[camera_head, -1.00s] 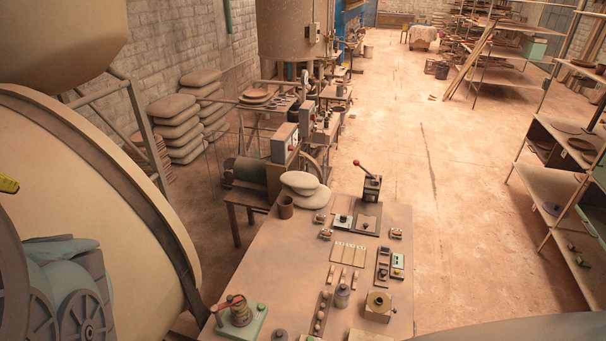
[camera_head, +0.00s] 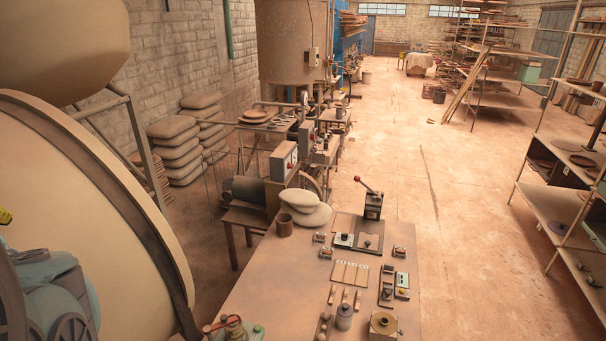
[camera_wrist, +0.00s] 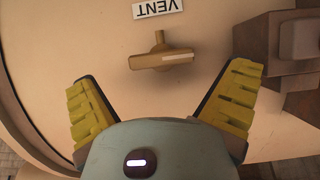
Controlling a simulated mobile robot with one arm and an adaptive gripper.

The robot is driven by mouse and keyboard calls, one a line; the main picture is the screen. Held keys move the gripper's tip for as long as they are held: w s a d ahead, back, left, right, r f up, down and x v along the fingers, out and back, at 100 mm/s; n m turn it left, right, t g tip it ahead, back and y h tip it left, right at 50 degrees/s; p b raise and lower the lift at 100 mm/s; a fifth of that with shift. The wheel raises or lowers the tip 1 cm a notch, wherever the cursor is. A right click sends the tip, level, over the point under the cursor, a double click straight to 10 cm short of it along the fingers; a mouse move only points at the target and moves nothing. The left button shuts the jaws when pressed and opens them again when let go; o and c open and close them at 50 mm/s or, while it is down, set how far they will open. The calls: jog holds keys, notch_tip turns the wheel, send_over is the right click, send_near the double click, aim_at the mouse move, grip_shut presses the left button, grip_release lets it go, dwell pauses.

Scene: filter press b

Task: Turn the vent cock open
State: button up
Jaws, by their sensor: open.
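The vent cock (camera_wrist: 162,58) is a brass-coloured handle on a short stem, mounted on a cream rounded surface. Its bar lies roughly crosswise in the wrist view, with a pale line along its right half. A white VENT label (camera_wrist: 158,8) reads upside down just above it. My gripper (camera_wrist: 163,85) is open, its two yellow ribbed fingers spread to the left and right below the handle. Nothing is between the fingers, and they do not appear to touch the cock. In the head view the cock does not show; only a bit of yellow finger shows at the left edge.
A dark boxy fitting (camera_wrist: 280,50) sticks out to the right of the cock, close to my right finger. In the head view a large cream drum (camera_head: 80,200) fills the left side. A workbench (camera_head: 265,290) with tools and small parts stands beside it. The floor (camera_head: 460,220) beyond is clear.

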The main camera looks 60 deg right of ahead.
jog(key=shift+p+x, duration=0.95)
jog(key=shift+x, duration=0.65)
jog(key=c, duration=1.1)
jog(key=shift+c, duration=0.2)
